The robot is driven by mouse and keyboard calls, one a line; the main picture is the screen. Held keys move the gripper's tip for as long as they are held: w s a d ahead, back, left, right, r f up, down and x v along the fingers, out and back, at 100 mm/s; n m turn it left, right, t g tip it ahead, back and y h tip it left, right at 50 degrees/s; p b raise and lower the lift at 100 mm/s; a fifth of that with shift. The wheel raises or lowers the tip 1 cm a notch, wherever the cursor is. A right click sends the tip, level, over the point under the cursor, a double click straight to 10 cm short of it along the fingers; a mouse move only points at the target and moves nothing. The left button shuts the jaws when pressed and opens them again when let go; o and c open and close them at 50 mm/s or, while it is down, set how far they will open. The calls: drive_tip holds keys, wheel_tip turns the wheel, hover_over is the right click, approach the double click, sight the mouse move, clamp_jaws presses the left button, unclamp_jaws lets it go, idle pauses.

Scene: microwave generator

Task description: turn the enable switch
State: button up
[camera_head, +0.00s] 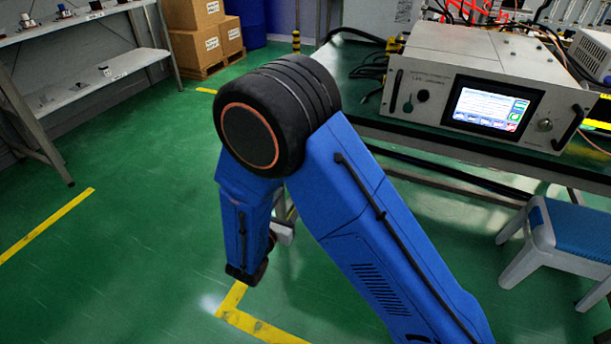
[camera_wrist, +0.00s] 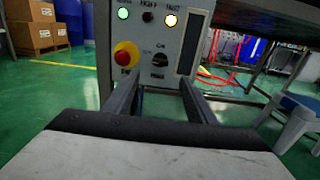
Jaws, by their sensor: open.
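A control panel (camera_wrist: 197,37) faces my wrist camera. It carries a black rotary switch (camera_wrist: 159,60) with small labels above and below it that are too blurred to read surely; it looks like the enable switch. A red push button (camera_wrist: 125,54) on a yellow base sits just left of it. My gripper (camera_wrist: 160,82) is open and empty, its two fingers pointing at the panel on either side of and below the switch. I see no contact with the switch. In the head view my arm hides most of the gripper, and I cannot make out this panel there.
A green lamp (camera_wrist: 123,14) and a pale lit lamp (camera_wrist: 171,20) are above the switch. A generator (camera_head: 480,80) with a lit screen stands on the bench (camera_head: 358,122). A blue-topped stool (camera_head: 575,232) is at right. Open green floor (camera_head: 130,220) lies at left.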

drive_tip(key=x, duration=1.2)
drive_tip(key=shift+w, duration=0.25)
drive_tip(key=shift+d, duration=0.15)
drive_tip(key=c, duration=1.1)
